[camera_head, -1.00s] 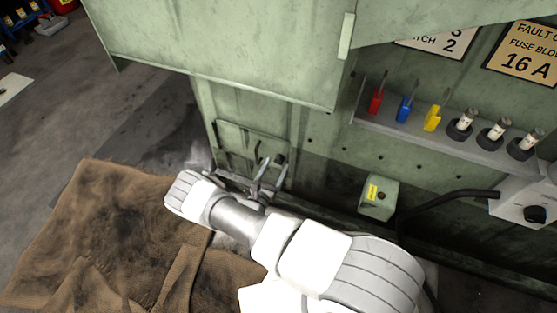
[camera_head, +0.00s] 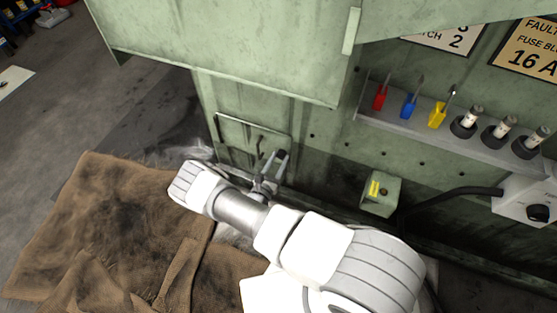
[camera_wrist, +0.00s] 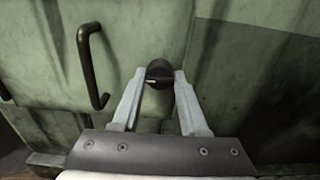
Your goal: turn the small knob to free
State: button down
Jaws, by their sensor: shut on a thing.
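The small knob (camera_wrist: 159,70) is dark and round, on a green panel in the wrist view. A pale mark on its lower face lies roughly level. My gripper (camera_wrist: 160,78) has one finger on each side of the knob and is shut on it. In the head view the knob (camera_head: 281,154) shows as a dark spot at the tips of my gripper (camera_head: 272,166), beside the small door. Any label around the knob is not readable.
A dark bar handle (camera_wrist: 91,65) stands left of the knob. A green cabinet (camera_head: 230,50) overhangs above. A brown cloth (camera_head: 100,230) lies at the left.

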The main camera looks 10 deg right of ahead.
jog(key=shift+m, duration=0.3)
jog(key=m+p, duration=0.5)
jog(key=m, duration=1.2)
jog(key=shift+p, duration=0.3)
jog(key=shift+m, duration=0.3)
jog(key=shift+c, duration=2.1)
grip_release()
